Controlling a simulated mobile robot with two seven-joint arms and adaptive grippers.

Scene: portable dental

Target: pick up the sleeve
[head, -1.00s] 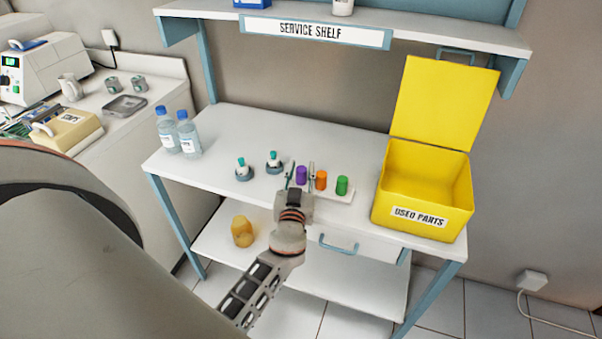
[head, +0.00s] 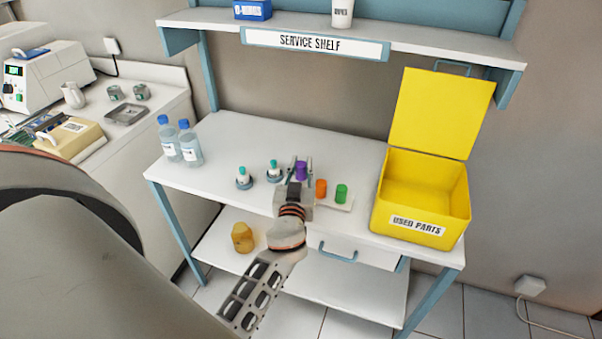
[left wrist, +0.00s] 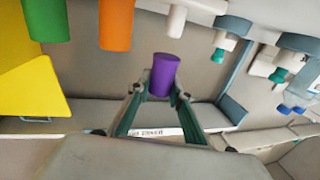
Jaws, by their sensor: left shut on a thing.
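A purple sleeve (head: 301,171) is held between the fingertips of my left gripper (head: 300,178), over the left part of a small white tray (head: 338,205). In the left wrist view the purple sleeve (left wrist: 164,76) stands slightly tilted between the two fingers of the gripper (left wrist: 162,94), which are shut on it. An orange sleeve (head: 321,188) and a green sleeve (head: 341,194) stand on the tray to its right. They also show at the upper left of the left wrist view, orange (left wrist: 115,24) and green (left wrist: 46,20). My right gripper is not in view.
A yellow open-lidded USED PARTS bin (head: 392,200) stands at the table's right. Two small teal-topped items (head: 244,180) (head: 274,173) and two blue-capped bottles (head: 189,145) are to the left. The service shelf (head: 420,59) hangs above. The table's back middle is clear.

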